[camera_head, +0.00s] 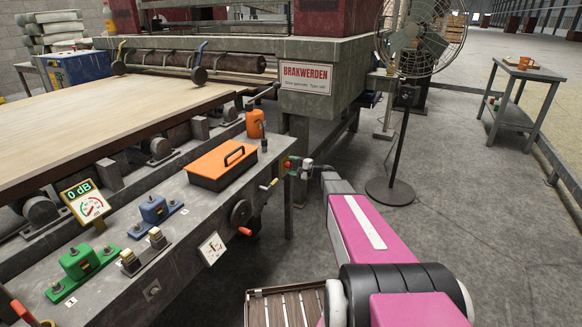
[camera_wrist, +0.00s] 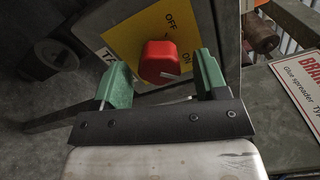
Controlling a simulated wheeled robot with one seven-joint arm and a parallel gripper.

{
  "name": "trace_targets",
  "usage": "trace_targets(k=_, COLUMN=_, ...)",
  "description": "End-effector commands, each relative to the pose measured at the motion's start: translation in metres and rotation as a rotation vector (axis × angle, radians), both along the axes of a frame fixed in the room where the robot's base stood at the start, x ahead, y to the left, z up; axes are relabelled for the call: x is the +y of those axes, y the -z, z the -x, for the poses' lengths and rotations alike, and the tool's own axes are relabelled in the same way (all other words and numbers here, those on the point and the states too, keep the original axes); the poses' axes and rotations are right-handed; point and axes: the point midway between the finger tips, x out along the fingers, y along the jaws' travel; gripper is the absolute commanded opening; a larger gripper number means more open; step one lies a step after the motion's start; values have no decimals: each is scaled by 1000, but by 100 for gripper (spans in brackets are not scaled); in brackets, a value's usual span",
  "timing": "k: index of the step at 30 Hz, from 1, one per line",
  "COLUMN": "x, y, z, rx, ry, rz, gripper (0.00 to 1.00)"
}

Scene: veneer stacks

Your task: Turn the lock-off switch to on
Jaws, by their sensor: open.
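The lock-off switch is a red knob (camera_wrist: 158,60) on a yellow plate (camera_wrist: 128,42) marked OFF and ON, seen in the wrist view. OFF is above the knob and ON is at its lower right. A pale mark shows near the knob's lower right; I cannot tell clearly which word the knob points to. My gripper (camera_wrist: 163,68) is open, with one green finger on each side of the knob. I cannot tell whether the fingers touch it. In the head view my gripper (camera_head: 292,166) is at the machine's right end and hides most of the switch.
An orange box (camera_head: 222,163) with a handle, a hand wheel (camera_head: 241,213) and a dial (camera_head: 211,248) are on the console to the left. A pedestal fan (camera_head: 405,120) stands behind my arm. A BRAKWERDEN sign (camera_head: 306,77) hangs on the machine.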

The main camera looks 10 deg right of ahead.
Motion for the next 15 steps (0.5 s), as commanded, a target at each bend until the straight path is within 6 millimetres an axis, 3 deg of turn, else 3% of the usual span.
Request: trace_targets(k=15, x=-70, y=0, z=52, rx=1, ry=1, rz=0, gripper=67)
